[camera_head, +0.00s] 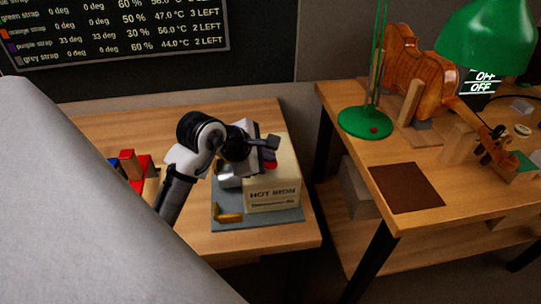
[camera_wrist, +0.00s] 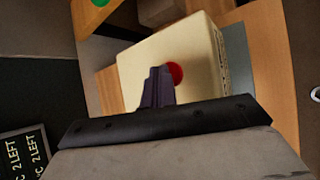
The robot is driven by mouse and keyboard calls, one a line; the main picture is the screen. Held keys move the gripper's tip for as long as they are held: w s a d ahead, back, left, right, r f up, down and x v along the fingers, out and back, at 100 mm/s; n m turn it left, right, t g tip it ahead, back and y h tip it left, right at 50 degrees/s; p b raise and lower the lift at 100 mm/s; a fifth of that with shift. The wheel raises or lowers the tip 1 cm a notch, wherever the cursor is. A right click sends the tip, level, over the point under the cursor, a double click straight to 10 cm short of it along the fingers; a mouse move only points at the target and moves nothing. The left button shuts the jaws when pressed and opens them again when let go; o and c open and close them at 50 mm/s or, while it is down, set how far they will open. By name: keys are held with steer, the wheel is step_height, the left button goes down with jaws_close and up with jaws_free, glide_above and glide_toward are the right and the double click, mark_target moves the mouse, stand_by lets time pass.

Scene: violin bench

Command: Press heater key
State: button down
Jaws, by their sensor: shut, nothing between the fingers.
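The heater is a cream box (camera_head: 285,178) with "HOT IRON" lettering on its front, standing on a grey base plate (camera_head: 262,218) on the left bench. A red round key (camera_head: 271,165) shows on its top, partly covered by my gripper. In the wrist view the red key (camera_wrist: 175,73) is on the cream box (camera_wrist: 143,60), right beside my fingertips, which hide part of it. My gripper (camera_head: 271,142) is shut and empty over the box top. I cannot tell whether the fingertips touch the key.
A yellow-orange handle (camera_head: 229,217) lies at the base plate's front left. Red and blue blocks (camera_head: 134,168) stand to the left. On the right bench are a green lamp (camera_head: 365,122), a violin (camera_head: 415,75) and a brown mat (camera_head: 406,187). A gap separates the benches.

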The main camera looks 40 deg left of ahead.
mark_target(267, 165)
steer(key=shift+r, duration=0.1)
steer(key=shift+r+p, duration=0.35)
steer(key=shift+p, duration=0.25)
steer(key=shift+r, duration=0.1)
step_height(267, 165, up, 6)
steer(key=p, duration=0.5)
steer(key=shift+p, duration=0.4)
